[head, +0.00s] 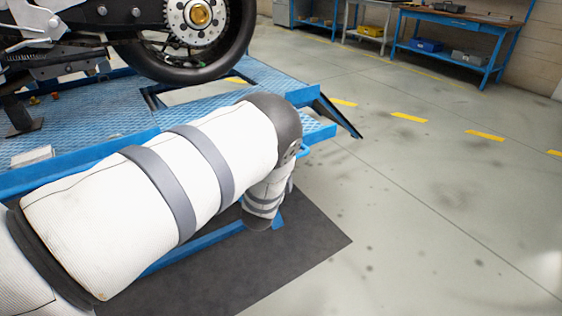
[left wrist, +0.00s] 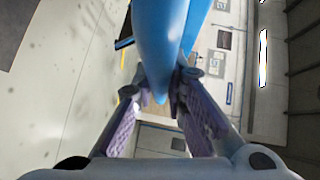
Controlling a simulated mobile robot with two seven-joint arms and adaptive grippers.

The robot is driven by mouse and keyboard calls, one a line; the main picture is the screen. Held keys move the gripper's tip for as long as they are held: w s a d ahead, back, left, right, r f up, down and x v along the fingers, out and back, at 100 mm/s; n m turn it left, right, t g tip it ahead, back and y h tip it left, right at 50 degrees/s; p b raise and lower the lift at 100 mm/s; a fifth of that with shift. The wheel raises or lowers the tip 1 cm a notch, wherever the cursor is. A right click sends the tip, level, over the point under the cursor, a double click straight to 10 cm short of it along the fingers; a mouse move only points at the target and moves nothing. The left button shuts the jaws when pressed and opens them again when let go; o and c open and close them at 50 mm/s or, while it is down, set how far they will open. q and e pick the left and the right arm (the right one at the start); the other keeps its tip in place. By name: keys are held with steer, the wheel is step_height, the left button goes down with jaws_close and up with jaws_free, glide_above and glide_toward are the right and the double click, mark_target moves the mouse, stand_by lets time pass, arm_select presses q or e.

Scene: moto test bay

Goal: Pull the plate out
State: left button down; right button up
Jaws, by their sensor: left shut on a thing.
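A blue lift table (head: 100,115) with a patterned top stands at the left in the head view, with an opening (head: 190,92) by the motorcycle's wheel through which floor shows. A small blue handle-like piece (head: 303,151) shows just past my left arm's elbow; the plate's outline is not clear to me. In the left wrist view my left gripper (left wrist: 160,92) is shut on a smooth blue bar (left wrist: 158,45), which runs between its fingers. In the head view my arm hides this gripper. My right gripper is in neither view.
A motorcycle wheel (head: 190,40) stands above the lift. A sloping ramp (head: 337,115) juts from the lift's far end. A dark mat (head: 300,255) lies on the floor beside it. Workbenches (head: 455,45) stand at the back. The floor at the right is clear.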

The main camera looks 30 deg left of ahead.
arm_select(q)
steer(key=shift+f, duration=0.1)
steer(key=c, duration=1.6)
jaws_free()
steer(key=v, duration=1.2)
